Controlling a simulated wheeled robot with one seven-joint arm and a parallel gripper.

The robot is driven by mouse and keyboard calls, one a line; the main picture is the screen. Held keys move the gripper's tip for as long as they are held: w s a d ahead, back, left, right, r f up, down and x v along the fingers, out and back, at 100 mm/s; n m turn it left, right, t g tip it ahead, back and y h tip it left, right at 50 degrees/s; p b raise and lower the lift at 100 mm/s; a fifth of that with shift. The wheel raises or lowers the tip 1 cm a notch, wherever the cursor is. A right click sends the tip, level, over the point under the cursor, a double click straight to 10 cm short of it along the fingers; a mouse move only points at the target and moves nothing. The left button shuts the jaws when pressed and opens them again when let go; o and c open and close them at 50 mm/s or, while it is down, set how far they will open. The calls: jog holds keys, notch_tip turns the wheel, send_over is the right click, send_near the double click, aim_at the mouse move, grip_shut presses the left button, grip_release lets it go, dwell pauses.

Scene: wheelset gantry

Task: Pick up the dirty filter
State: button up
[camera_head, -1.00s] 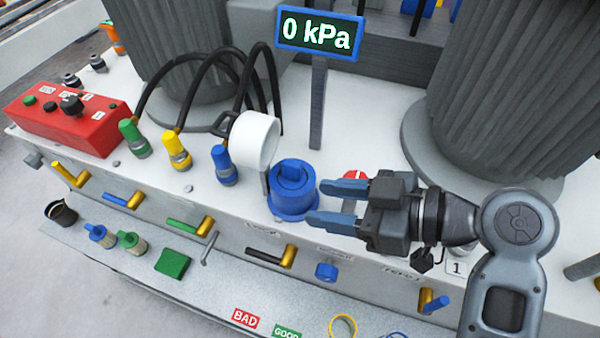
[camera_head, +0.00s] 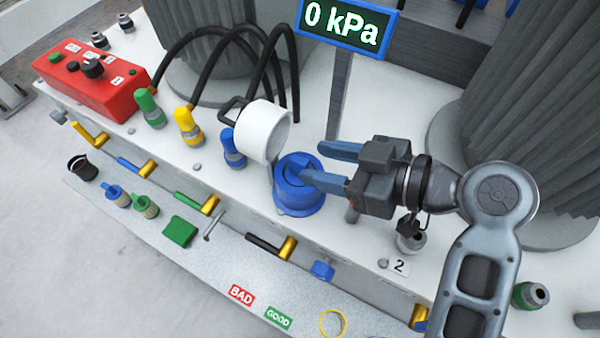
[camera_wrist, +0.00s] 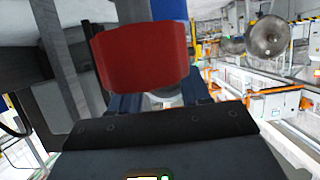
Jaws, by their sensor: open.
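No part is plainly marked as the dirty filter. A blue round housing with a raised handle on top (camera_head: 298,203) stands on the white bench top, upright; whether a filter is inside is hidden. My gripper (camera_head: 316,163) is open, with its two blue fingers pointing left over the top of this housing. The near finger overlaps the handle in the picture; I cannot tell if they touch. In the wrist view my gripper (camera_wrist: 160,100) has a red curved part (camera_wrist: 143,57) close in front of the fingers; I cannot tell whether it lies between them.
A white cup-shaped part (camera_head: 263,132) stands just left of the housing. The pressure display (camera_head: 342,24) reads 0 kPa behind. Hoses, a red control box (camera_head: 92,80) and coloured handles lie left. The front shelf holds a green block (camera_head: 180,231) and BAD (camera_head: 241,295) and GOOD (camera_head: 278,317) labels.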

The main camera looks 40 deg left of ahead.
jog(key=shift+x, duration=1.45)
jog(key=shift+c, duration=0.2)
jog(key=shift+s, duration=0.1)
grip_shut()
jog(key=shift+r, duration=0.1)
